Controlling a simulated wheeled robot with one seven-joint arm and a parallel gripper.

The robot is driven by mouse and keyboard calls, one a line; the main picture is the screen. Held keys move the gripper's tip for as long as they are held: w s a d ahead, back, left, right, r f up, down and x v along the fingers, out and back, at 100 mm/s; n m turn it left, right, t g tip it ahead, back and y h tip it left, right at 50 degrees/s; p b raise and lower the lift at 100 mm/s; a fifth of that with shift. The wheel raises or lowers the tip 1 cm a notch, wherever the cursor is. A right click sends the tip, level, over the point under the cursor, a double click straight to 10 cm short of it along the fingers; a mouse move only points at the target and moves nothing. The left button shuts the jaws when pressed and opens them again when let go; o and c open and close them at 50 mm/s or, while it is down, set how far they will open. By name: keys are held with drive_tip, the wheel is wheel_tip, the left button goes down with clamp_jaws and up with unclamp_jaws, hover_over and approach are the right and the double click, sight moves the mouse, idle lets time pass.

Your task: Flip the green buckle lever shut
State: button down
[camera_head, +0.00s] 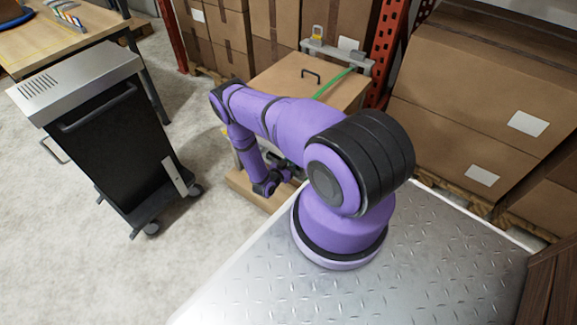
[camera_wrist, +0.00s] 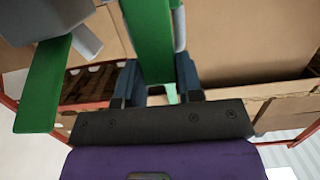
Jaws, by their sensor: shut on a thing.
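In the wrist view, my gripper (camera_wrist: 157,68) has a finger on each side of a green bar (camera_wrist: 150,35), which looks like the buckle lever, and is shut on it. The bar runs up out of the top of the picture. A second green strip (camera_wrist: 43,85) slants down at the left, beside a grey metal part (camera_wrist: 84,38). A green strap (camera_head: 334,83) shows on top of a cardboard box (camera_head: 290,72) behind the arm.
A dark cart with a metal top (camera_head: 80,80) stands at the left. A workbench (camera_head: 50,45) is at the upper left. Stacked cartons (camera_head: 480,100) and a red rack post (camera_head: 388,45) stand behind at the right. Bare floor lies between the cart and my base.

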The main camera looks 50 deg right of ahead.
drive_tip(key=shift+d+y, duration=0.5)
drive_tip(key=shift+y, duration=0.2)
drive_tip(key=c, duration=0.8)
unclamp_jaws()
drive_tip(key=shift+o, duration=0.2)
drive_tip(key=v, duration=1)
drive_tip(key=shift+a, duration=0.35)
drive_tip(key=shift+r, duration=0.15)
drive_tip(key=shift+w, duration=0.15)
